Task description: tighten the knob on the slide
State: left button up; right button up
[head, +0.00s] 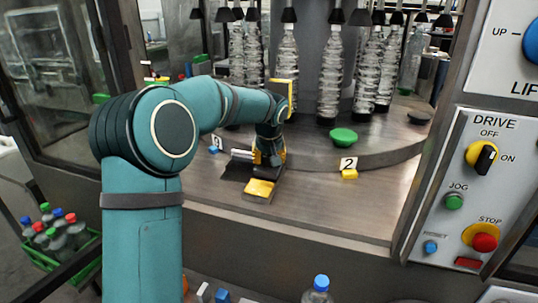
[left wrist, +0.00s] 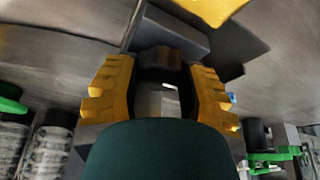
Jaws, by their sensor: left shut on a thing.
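My left gripper (head: 268,157) is low over the machine's deck, its arm reaching in from the left. In the left wrist view its two yellow fingers (left wrist: 160,72) are closed on the sides of a dark knob (left wrist: 160,57). The knob stands against a grey block (left wrist: 178,33), which looks like the slide. In the head view the gripper hides the knob, and only a short light bar (head: 242,154) shows beside the fingers. A yellow block (head: 260,188) lies just in front of the gripper. My right gripper is not in view.
A round turntable with clear bottles (head: 330,75) stands behind the gripper. A green cap (head: 343,136) and a yellow marker numbered 2 (head: 349,171) are to its right. The control panel (head: 470,190) is at the far right. A green crate of bottles (head: 62,245) stands lower left.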

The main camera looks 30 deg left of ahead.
pick_arm(q)
jog(key=m+h+p, duration=0.1)
jog(key=m, duration=0.1)
jog(key=m+h+p, duration=0.1)
jog(key=m+p, duration=0.1)
jog(key=m, duration=0.1)
jog(key=shift+a+r+m+t+p, duration=0.1)
jog(key=shift+m+t+p, duration=0.2)
jog(key=shift+m+h+p, duration=0.9)
jog(key=shift+m+p, duration=0.2)
jog(key=shift+m, duration=0.9)
jog(key=o, duration=1.2)
jog(key=shift+w, duration=0.1)
jog(key=v, duration=1.1)
jog(key=shift+r, duration=0.4)
